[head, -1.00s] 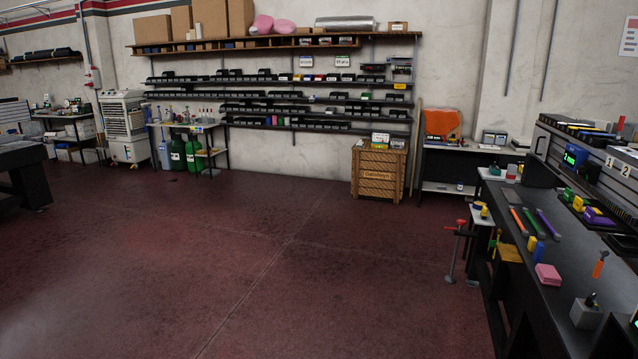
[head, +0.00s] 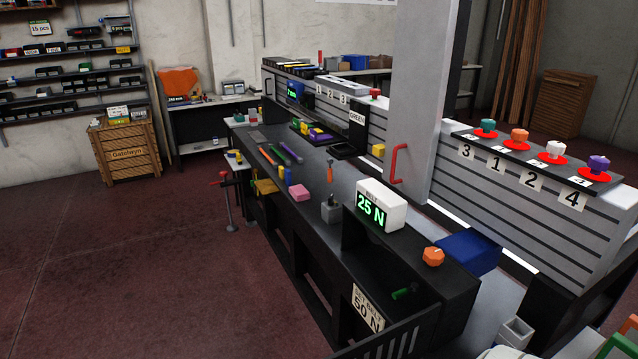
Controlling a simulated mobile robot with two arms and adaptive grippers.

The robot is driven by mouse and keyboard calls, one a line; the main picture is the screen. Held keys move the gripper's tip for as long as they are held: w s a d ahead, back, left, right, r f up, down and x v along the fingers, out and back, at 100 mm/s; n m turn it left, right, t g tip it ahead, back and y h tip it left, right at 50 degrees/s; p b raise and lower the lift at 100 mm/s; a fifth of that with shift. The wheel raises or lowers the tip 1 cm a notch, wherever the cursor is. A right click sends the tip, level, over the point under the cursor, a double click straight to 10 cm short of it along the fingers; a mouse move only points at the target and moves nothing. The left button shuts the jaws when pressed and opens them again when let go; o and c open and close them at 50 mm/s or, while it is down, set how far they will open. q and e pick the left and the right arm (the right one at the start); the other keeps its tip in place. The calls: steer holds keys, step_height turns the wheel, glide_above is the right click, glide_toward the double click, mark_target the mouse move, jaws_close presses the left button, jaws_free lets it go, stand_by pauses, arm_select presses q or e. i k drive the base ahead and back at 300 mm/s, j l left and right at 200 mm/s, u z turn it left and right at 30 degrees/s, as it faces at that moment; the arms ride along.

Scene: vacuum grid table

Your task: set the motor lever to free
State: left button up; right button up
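I cannot make out a lever marked as the motor lever, nor a "free" marking. An upright orange-tipped handle (head: 329,172) stands on the long dark bench (head: 345,185), close to a small grey block (head: 331,211); I cannot tell whether it is a lever. A red bar handle (head: 397,163) is on a tall grey panel (head: 420,90). An orange knob (head: 433,256) sits on the near end of the bench, beside a white box with a green "25 N" display (head: 378,206). Neither gripper shows in the head view.
A low slatted wall (head: 540,210) carries several coloured knobs above numbered plates. A blue bin (head: 468,252) lies between it and the bench. A red clamp stand (head: 226,200) stands at the bench's left. The red floor (head: 110,270) on the left is clear.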

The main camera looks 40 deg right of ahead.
mark_target(413, 287)
steer(key=k+j+z, duration=0.1)
steer(key=z, duration=1.7)
steer(key=i+j+z, duration=0.15)
steer(key=j+z, duration=0.2)
steer(key=i+j+z, duration=0.15)
steer(key=j+z, duration=0.55)
steer(key=i+j, duration=0.05)
